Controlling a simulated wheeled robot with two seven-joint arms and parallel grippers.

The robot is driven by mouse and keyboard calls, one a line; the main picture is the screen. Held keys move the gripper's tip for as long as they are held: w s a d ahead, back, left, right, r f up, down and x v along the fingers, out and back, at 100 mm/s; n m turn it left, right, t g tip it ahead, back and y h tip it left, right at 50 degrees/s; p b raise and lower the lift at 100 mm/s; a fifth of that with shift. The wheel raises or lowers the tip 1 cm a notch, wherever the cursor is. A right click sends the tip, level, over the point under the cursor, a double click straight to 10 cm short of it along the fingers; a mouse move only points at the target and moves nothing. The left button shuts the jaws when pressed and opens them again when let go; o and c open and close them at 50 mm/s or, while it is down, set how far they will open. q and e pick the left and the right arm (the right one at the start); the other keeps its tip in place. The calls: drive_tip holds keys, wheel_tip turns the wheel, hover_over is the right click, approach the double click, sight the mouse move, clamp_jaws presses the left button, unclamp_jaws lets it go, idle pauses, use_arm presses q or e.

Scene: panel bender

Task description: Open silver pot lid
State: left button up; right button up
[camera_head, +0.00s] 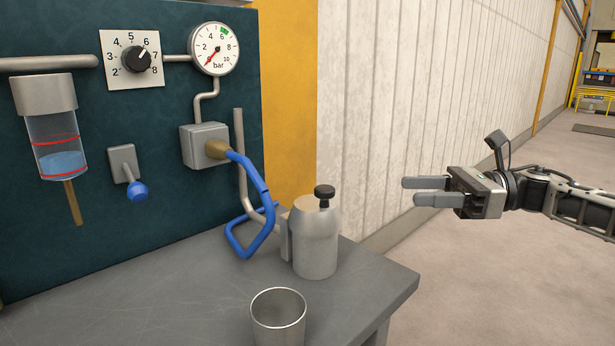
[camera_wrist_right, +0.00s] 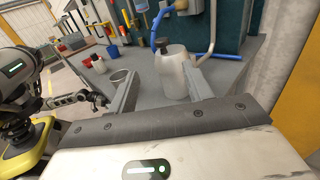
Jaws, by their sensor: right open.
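The silver pot (camera_head: 316,240) stands upright on the grey table, with a handle on its left side. Its lid has a black knob (camera_head: 324,193) on top and appears to be on the pot. The pot also shows in the right wrist view (camera_wrist_right: 174,75), beyond and between the fingers. My right gripper (camera_head: 411,191) is open and empty, to the right of the pot, apart from it and at about knob height in the picture. It also shows in the right wrist view (camera_wrist_right: 163,88). My left gripper is not in the head view; an arm shows at the left of the wrist view.
An open metal cup (camera_head: 278,316) stands in front of the pot. A blue hose (camera_head: 262,205) hangs behind and left of it from a teal panel (camera_head: 80,215) with a gauge (camera_head: 214,49). The grey table (camera_head: 180,300) ends just right of the pot; the floor beyond is clear.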

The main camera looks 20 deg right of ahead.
drive_tip(key=p, duration=0.3)
approach(325, 187)
drive_tip(key=p+x, duration=0.2)
drive_tip(key=x, duration=0.7)
drive_tip(key=shift+s+a, duration=0.1)
drive_tip(key=shift+a+p, duration=0.25)
drive_tip(key=shift+p, duration=0.1)
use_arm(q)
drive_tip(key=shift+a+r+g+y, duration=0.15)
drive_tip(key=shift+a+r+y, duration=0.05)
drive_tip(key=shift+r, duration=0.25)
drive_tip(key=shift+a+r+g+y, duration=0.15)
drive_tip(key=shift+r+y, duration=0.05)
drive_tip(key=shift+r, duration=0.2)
use_arm(e)
drive_tip(key=shift+w+a, duration=0.2)
clamp_jaws()
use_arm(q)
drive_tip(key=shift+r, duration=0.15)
use_arm(e)
drive_tip(key=shift+d, duration=0.1)
